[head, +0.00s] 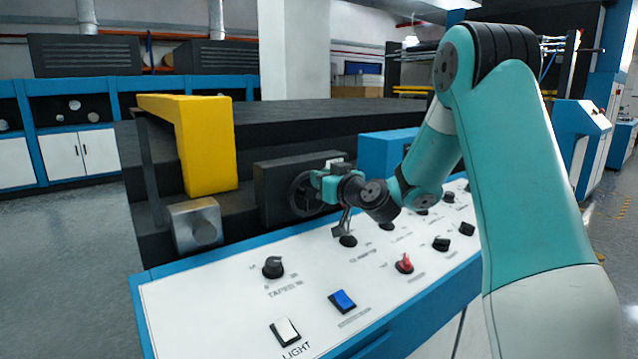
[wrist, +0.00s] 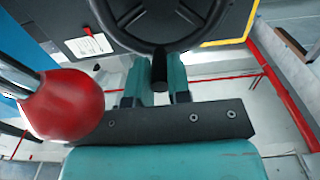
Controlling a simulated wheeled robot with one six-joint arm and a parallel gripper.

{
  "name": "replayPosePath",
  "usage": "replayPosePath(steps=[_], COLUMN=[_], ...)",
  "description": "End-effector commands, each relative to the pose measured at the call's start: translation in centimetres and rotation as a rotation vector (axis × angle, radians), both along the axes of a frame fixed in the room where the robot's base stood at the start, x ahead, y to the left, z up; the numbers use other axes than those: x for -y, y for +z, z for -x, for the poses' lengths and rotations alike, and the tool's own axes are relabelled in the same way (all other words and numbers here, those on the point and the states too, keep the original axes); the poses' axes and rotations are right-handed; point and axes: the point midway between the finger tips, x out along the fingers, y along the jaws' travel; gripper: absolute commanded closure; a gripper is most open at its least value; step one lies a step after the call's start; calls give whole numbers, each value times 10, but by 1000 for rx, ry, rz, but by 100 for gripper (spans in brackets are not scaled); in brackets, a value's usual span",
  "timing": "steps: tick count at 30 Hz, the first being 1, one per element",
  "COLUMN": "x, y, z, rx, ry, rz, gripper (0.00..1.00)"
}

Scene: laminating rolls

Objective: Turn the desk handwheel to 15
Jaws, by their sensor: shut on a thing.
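The black handwheel (head: 301,194) is on the front of a dark box above the desk panel. It also shows at the top of the wrist view, where its rim (wrist: 128,38) is cut off by the frame edge. My gripper (head: 319,186) is at the right side of the wheel in the head view and covers part of it. In the wrist view, the teal fingers of my gripper (wrist: 160,78) are shut on the wheel's short black handle (wrist: 159,66), one on each side. No number for the wheel's setting is readable.
A red ball knob (wrist: 62,105) on a pale stalk is close to the left of my gripper. The white desk panel (head: 215,300) carries several knobs and switches, including a black knob (head: 273,267) and a blue switch (head: 342,301). A yellow guard (head: 205,145) stands left of the wheel.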

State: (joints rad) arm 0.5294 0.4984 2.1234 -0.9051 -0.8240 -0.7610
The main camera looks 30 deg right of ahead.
Motion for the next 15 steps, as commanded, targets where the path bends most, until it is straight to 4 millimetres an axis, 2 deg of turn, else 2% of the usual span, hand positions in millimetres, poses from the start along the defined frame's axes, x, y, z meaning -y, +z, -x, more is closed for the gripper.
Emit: replayPosePath(steps=[5, 13, 14, 15], x=[5, 6, 6, 6], y=[-2, -1, -1, -1], z=[0, 0, 0, 0], rx=[-4, -4, -4, -4], ry=[-1, -2, -2, -2], rz=[-92, -97, -97, -97], gripper=[100, 100, 77, 68])
